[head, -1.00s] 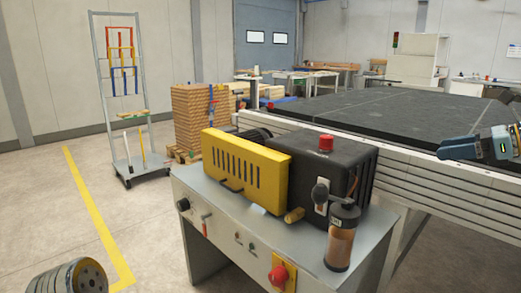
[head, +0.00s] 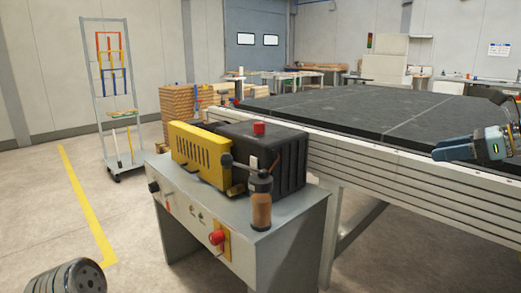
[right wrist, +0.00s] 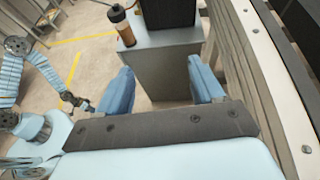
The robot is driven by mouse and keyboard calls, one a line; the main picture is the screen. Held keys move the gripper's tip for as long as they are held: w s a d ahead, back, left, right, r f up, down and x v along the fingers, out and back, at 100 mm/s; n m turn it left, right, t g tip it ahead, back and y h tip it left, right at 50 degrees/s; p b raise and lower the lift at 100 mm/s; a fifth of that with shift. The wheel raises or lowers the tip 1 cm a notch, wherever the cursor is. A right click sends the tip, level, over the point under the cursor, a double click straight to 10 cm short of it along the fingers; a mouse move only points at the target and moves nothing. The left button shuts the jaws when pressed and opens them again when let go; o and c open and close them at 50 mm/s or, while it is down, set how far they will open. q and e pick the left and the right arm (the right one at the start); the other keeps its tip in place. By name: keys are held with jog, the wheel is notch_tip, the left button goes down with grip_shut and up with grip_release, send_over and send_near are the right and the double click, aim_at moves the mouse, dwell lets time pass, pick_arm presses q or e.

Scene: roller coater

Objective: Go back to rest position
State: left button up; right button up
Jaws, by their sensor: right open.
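My right gripper (head: 440,152) is at the right edge of the head view, over the side of the long table with the dark top (head: 350,108). In the right wrist view its two blue fingers (right wrist: 162,86) are spread apart with nothing between them. Below and beyond the fingers is the grey cabinet (right wrist: 165,62). My left arm shows at the left of the right wrist view. A small dark end part there may be its gripper, too small to read. I see no left gripper in the head view.
The roller coater's yellow cover (head: 195,150), red button (head: 259,127) and amber bottle (head: 261,205) sit on the grey cabinet's top. A wheeled rack (head: 112,90) and stacked wood (head: 178,103) stand behind.

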jog(key=w+a+f+g+h, duration=0.1)
jog(key=w+a+f+h, duration=0.3)
jog(key=f, duration=0.4)
jog(key=w+a+f+n+g+h, duration=0.1)
jog(key=w+a+f+h, duration=0.15)
jog(key=w+f, duration=0.4)
jog(key=w+a+f+h, duration=0.3)
jog(key=w+f+h, duration=0.2)
jog(key=f, duration=0.3)
jog(key=a+f+n+t, duration=0.1)
jog(key=a+f+n, duration=0.5)
jog(key=f, duration=0.4)
jog(key=a+f+n+t, duration=0.2)
jog(key=a+f+n, duration=0.3)
jog(key=a+f, duration=0.45)
jog(key=s+a+f+n+g+y, duration=0.2)
jog(key=s+a+f+n, duration=0.25)
jog(key=s+f, duration=0.35)
jog(key=s+a+f+n+g+y, duration=0.1)
jog(key=s+a+f+n+y, duration=0.25)
jog(key=s+a+f, duration=0.35)
jog(key=s+f+n+g, duration=0.2)
jog(key=s+f+g, duration=0.1)
jog(key=s, duration=0.9)
jog(key=s+d+f+n+g, duration=0.1)
jog(key=s+f+n+g, duration=0.2)
jog(key=s, duration=0.8)
jog(key=shift+s+f+g+y, duration=0.4)
jog(key=shift+f, duration=0.55)
